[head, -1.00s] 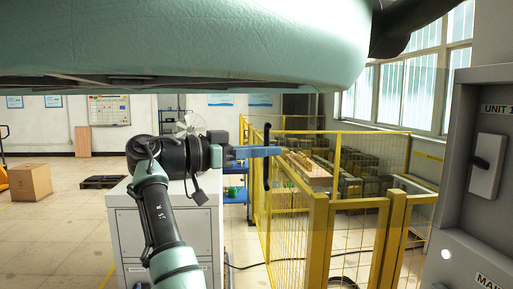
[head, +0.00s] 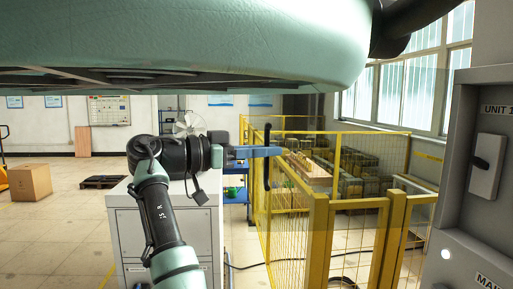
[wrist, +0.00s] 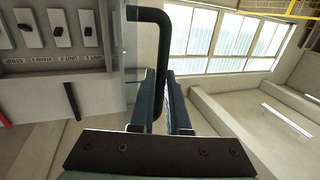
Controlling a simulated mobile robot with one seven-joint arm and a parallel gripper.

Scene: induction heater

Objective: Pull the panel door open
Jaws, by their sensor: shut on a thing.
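The panel door's black bar handle (head: 267,178) stands upright left of the grey cabinet in the head view. My gripper (head: 262,151) is shut on the middle of this handle, with its blue fingers around it. In the wrist view the handle (wrist: 151,15) bends at its top towards a clear panel edge (wrist: 131,62), and its lower part runs between the fingers of my gripper (wrist: 165,90). The door seems to be a see-through panel, standing out from the cabinet; its outline is faint in the head view.
The grey cabinet (head: 455,190) with a UNIT 1 switch (head: 487,165) is at the right. A yellow mesh fence (head: 318,240) stands beyond the handle. A white cabinet (head: 125,235) is behind my arm. Open floor (head: 50,240) lies to the left.

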